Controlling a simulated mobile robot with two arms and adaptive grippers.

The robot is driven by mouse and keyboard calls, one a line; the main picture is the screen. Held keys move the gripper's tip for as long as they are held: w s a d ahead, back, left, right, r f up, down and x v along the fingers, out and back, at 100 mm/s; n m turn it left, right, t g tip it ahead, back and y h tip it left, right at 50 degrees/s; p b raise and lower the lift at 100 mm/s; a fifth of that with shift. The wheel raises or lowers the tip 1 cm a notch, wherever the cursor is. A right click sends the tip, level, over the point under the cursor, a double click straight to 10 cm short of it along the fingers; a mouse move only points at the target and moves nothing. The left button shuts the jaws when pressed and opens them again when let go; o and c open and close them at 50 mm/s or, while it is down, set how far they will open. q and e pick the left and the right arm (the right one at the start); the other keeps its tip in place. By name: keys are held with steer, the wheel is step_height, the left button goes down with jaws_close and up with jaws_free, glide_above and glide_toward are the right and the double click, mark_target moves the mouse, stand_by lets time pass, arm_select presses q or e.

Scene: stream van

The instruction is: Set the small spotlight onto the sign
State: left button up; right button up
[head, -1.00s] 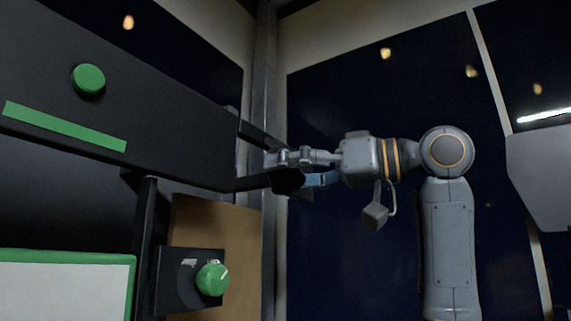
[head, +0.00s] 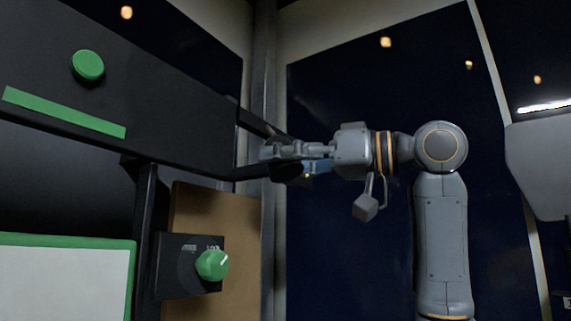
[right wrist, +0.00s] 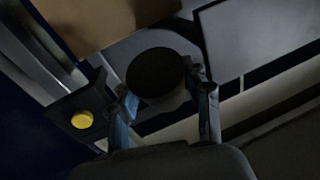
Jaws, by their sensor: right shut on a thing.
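My right gripper (head: 287,152) is shut on a small dark round thing, which looks like the small spotlight (head: 286,173). In the right wrist view the spotlight (right wrist: 156,72) shows as a dark disc with a paler side, between the two fingers (right wrist: 165,100). It sits by dark bars at the right end of a large black panel; I cannot tell whether it is joined to them. A white board with a green frame (head: 65,285) at lower left may be the sign; no lettering shows on it. My left gripper is out of view.
The black panel (head: 170,110) carries a green knob (head: 88,65) and a green strip (head: 65,112). Below it are a brown board (head: 240,225) and a black box with a green dial (head: 212,265). A yellow knob (right wrist: 82,119) lies left of the fingers in the wrist view.

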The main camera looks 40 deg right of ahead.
steer(key=t+y+b, duration=0.1)
steer(key=b, duration=0.1)
steer(key=t+y+b, duration=0.1)
steer(key=w+f+n+t+b, duration=0.1)
steer(key=b, duration=0.1)
steer(key=shift+a+y+b, duration=0.25)
steer(key=shift+y+b, duration=0.05)
steer(key=shift+y, duration=0.1)
steer(key=shift+w+a+r+n+t+y+b, duration=0.15)
steer(key=shift+n+t+y+b, duration=0.1)
steer(key=shift+t+y+b, duration=0.25)
steer(key=shift+w+d+r+n+t+y+b, duration=0.1)
steer(key=shift+n+t+y+b, duration=0.15)
steer(key=shift+t+y+b, duration=0.2)
steer(key=shift+w+t+y, duration=0.1)
steer(key=shift+t+y, duration=0.15)
steer(key=shift+y, duration=0.1)
steer(key=shift+r+n, duration=0.15)
steer(key=shift+n, duration=0.15)
steer(key=o, duration=1.2)
steer(key=shift+c, duration=0.2)
steer(key=v, duration=1.2)
